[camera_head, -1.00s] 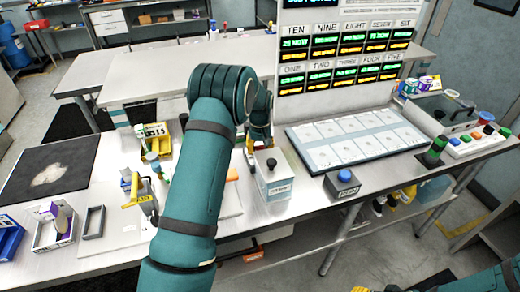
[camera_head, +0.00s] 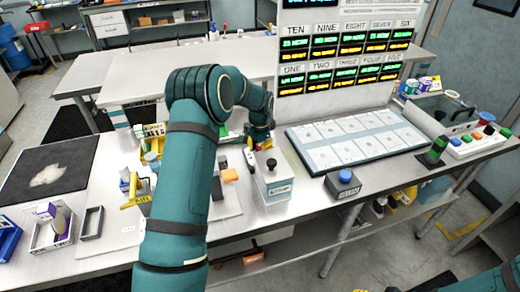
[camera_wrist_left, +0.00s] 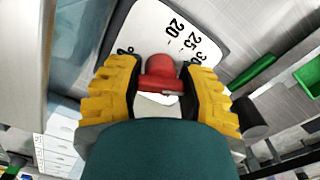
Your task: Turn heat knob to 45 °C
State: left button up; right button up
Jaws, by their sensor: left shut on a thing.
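In the left wrist view, the red heat knob (camera_wrist_left: 161,78) sits between the two yellow-padded fingers of my left gripper (camera_wrist_left: 163,88), which is shut on it. Behind the knob is a white dial plate (camera_wrist_left: 205,42) with the marks 20, 25 and 30 showing, and what looks like a 0 at the left. The 45 mark and the knob's pointer cannot be made out. In the head view, my left gripper (camera_head: 258,139) is pointing down behind the white lidded box, and the knob is largely hidden there.
The white lidded box (camera_head: 277,187) stands close in front of my left gripper. A black mat (camera_head: 50,176) is at the left.

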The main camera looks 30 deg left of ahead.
aim_at(260, 147)
pick_arm(q)
jog(key=m, duration=0.7)
jog(key=m+p, duration=0.1)
jog(key=m, duration=0.5)
jog(key=shift+m, duration=0.4)
dwell(0.3)
jog(key=o, duration=1.2)
jog(key=shift+r, duration=0.1)
notch_tip(260, 147, up, 12)
jog(key=shift+f, duration=0.1)
jog(key=shift+s, duration=0.1)
